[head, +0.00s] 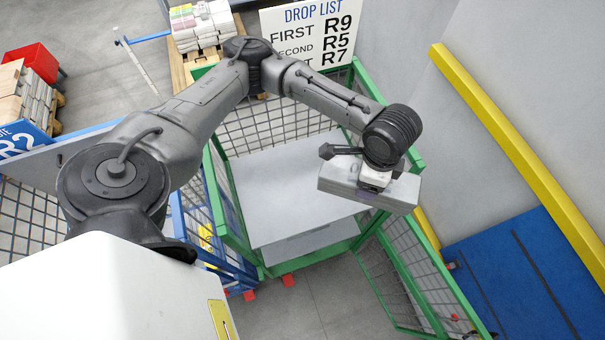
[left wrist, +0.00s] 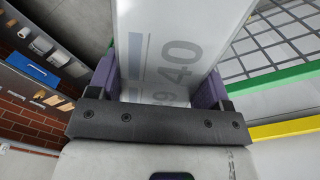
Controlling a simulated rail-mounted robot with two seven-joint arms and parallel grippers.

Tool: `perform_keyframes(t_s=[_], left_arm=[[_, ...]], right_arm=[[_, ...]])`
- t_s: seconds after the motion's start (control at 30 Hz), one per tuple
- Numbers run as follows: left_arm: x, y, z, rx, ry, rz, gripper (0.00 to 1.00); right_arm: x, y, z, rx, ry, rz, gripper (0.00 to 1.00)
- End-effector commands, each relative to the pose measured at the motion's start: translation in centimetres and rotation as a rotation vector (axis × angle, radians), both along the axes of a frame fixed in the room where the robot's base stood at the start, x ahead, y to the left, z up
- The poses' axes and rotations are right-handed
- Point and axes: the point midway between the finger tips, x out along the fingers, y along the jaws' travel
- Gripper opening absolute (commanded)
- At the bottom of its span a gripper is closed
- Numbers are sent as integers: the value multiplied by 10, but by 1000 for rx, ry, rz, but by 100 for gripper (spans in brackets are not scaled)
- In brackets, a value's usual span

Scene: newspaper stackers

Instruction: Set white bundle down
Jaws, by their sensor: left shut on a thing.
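The white bundle (head: 338,180) hangs in my left gripper (head: 375,178), above the right side of a green-framed mesh cage (head: 222,205). In the left wrist view my left gripper (left wrist: 158,88) has its purple finger pads on both sides of the bundle (left wrist: 180,35), which has a grey "40" printed on it. The cage has a flat grey-white platform (head: 285,190), and its visible top is bare. The bundle appears above platform level; the exact gap cannot be told. My right gripper is not in view.
The cage's mesh gate (head: 405,270) stands open at the lower right. A yellow rail (head: 515,150) runs along the wall. A drop list sign (head: 318,35) stands behind the cage. Stacked bundles (head: 203,25) sit on a pallet at the back. A blue floor area (head: 530,270) lies right.

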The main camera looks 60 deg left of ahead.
Motion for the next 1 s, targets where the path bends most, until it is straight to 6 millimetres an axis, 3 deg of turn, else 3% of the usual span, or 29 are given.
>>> perform_keyframes(t_s=[0.7, 1.0], left_arm=[[4, 45, -135, 1, -1, -1062, 12], [1, 63, -179, 1, -2, -1440, 12]], right_arm=[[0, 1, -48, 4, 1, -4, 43], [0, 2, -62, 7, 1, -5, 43]])
